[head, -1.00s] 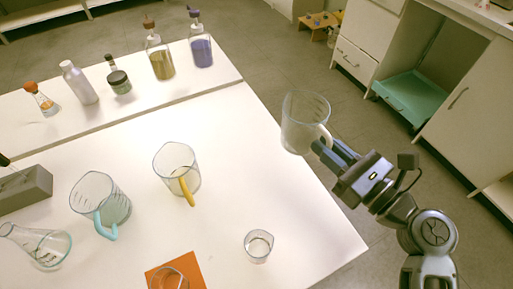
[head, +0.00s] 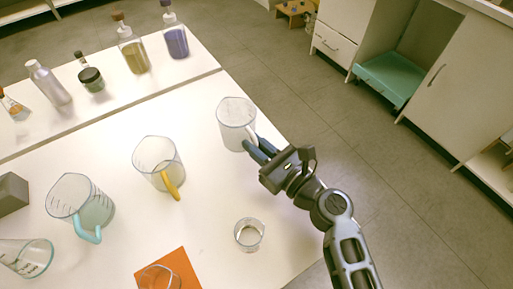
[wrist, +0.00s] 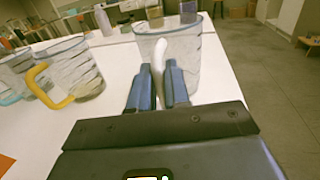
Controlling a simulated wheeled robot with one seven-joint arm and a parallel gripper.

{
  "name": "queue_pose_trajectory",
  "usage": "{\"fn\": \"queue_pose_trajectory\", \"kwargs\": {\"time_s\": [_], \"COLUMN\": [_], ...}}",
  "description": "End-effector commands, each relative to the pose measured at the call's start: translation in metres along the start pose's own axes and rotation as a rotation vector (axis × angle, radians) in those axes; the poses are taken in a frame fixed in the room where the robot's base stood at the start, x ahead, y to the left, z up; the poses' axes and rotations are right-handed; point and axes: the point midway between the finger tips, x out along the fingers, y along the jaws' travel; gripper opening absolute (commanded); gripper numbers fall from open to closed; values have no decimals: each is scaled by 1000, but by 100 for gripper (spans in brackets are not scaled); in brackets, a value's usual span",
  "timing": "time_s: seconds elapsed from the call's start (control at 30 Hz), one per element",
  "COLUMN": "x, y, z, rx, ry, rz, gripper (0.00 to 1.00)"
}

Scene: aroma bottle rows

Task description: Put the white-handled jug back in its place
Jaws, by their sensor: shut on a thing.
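The white-handled jug (head: 235,122) is clear and upright at the right end of a row of jugs, over the right part of the white table. My gripper (head: 253,146) is shut on its white handle, coming from the lower right. In the wrist view the handle (wrist: 174,62) stands between the two blue fingers (wrist: 160,88), with the jug body (wrist: 190,52) behind it. I cannot tell whether the jug's base touches the table. A yellow-handled jug (head: 156,158) stands to its left, apart from it. A turquoise-handled jug (head: 82,205) stands farther left.
A small glass beaker (head: 249,234) stands below the jug, near the table's right edge. An orange mat (head: 185,268) with a glass on it lies at the front. Several bottles, such as a purple one (head: 176,42), stand along the back. Bare table (head: 205,195) lies between the jugs and the beaker.

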Motion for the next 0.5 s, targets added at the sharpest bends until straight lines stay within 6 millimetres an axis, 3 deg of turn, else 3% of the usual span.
{"fn": "queue_pose_trajectory", "kwargs": {"time_s": [0.47,0.5], "x": [0,0], "y": [0,0], "z": [-10,-10], "rx": [-1,-1], "ry": [-2,-1], "rz": [0,0], "gripper": [0,17]}}
